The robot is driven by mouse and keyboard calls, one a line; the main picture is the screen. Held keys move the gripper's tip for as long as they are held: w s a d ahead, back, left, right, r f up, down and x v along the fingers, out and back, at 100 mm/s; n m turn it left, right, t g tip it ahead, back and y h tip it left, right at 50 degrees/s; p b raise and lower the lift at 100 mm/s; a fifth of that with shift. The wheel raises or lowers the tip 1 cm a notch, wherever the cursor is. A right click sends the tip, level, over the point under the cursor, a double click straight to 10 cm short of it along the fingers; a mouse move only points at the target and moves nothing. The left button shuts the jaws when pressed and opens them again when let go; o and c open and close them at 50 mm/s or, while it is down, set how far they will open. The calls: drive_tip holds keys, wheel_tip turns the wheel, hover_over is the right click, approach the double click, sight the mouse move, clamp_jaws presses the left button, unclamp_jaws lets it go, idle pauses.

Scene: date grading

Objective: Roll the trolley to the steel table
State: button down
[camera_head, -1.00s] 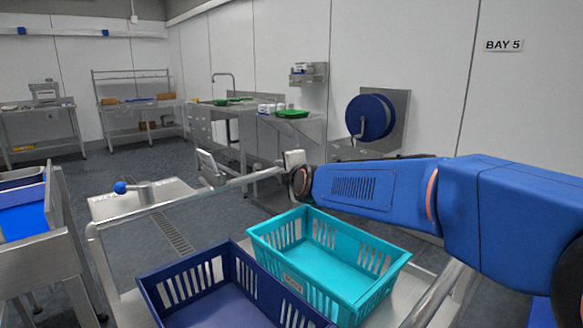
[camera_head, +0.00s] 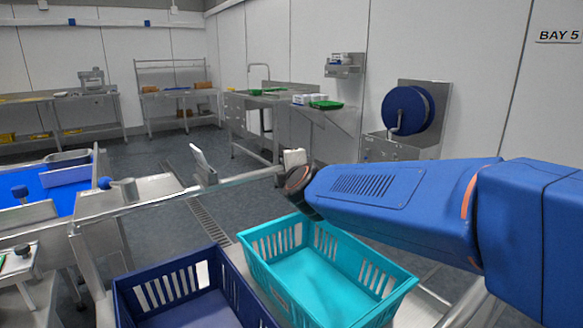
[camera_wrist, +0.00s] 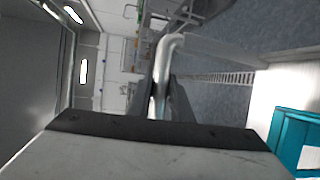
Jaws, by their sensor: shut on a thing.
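The trolley shows at the bottom of the head view, with a bent steel push rail (camera_head: 165,200) and a pale top (camera_head: 437,288). It carries a teal slatted crate (camera_head: 262,270) and a dark blue slatted crate (camera_head: 125,308), both seeming empty. My gripper (camera_head: 293,158) is shut on the trolley's rail. In the wrist view the rail (camera_wrist: 161,75) runs up between the dark fingers of my gripper (camera_wrist: 161,100). Several steel tables are in view: one with green trays (camera_head: 238,98) by the right wall, and others (camera_head: 175,97) at the back. I cannot tell which one is meant.
A steel unit with a blue surface (camera_head: 60,190) stands close on the left, near the rail. A blue hose reel (camera_head: 407,110) hangs on the right wall. A floor drain (camera_head: 208,222) crosses the grey floor. Open floor (camera_head: 150,150) lies towards the back tables.

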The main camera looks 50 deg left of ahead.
drive_tip(key=shift+s+f, duration=0.2)
drive_tip(key=shift+s, duration=0.05)
drive_tip(key=c, duration=1.6)
unclamp_jaws()
drive_tip(key=shift+s, duration=0.1)
drive_tip(key=shift+r, duration=0.1)
drive_tip(key=shift+s+d+r, duration=0.15)
drive_tip(key=shift+d+r, duration=0.05)
drive_tip(key=shift+d, duration=0.25)
drive_tip(key=v, duration=1.6)
drive_tip(key=shift+d+r, duration=0.1)
drive_tip(key=shift+d, duration=0.05)
